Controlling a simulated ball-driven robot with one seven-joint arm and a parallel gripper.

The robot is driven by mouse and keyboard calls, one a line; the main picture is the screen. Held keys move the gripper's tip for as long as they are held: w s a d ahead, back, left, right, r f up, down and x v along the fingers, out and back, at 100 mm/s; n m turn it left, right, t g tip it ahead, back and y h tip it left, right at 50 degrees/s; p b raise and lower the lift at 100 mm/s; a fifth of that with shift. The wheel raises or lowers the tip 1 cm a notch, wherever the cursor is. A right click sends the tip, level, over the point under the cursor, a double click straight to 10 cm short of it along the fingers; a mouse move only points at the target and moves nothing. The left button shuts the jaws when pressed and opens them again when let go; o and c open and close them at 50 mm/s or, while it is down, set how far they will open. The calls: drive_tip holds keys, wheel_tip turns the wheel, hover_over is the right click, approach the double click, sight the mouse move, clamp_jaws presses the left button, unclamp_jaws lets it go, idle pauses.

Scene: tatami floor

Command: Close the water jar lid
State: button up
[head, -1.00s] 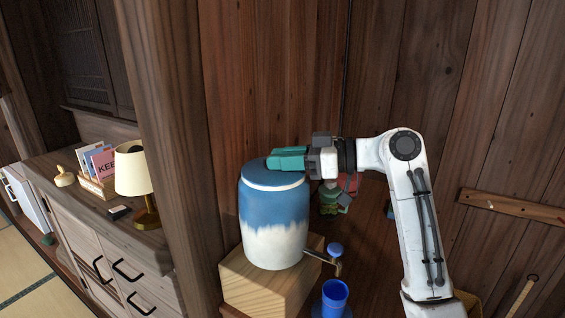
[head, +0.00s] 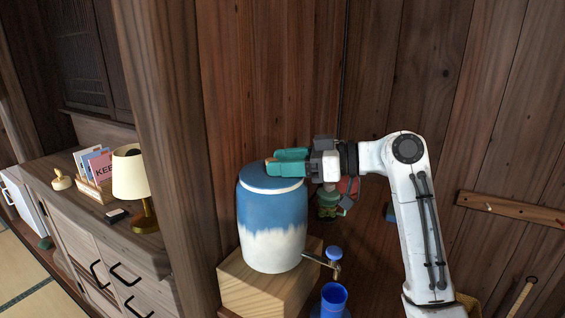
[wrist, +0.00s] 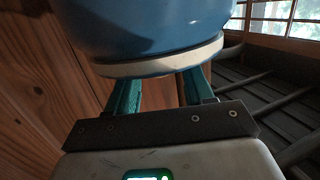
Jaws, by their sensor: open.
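The water jar (head: 272,222) is blue above and white below, and stands upright on a light wooden block. Its blue lid (head: 254,178) lies on top, above a white band, and looks level. My gripper (head: 270,164) reaches in from the right with its teal fingers over the right part of the lid. It is open with nothing between its fingers. In the head view I cannot tell whether the fingers touch the lid, and they hide part of it. In the wrist view the fingers (wrist: 158,92) point towards a blue rounded surface with a white rim (wrist: 160,65).
The wooden block (head: 250,288) carries the jar. A tap with a blue knob (head: 334,252) and a blue cup (head: 334,296) are at the lower right. A wooden post (head: 165,130) and a cabinet with a lamp (head: 131,175) stand left. A plank wall is close behind.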

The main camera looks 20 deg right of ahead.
drive_tip(key=b+v, duration=0.1)
drive_tip(key=v, duration=0.9)
drive_tip(key=shift+d+f, duration=0.15)
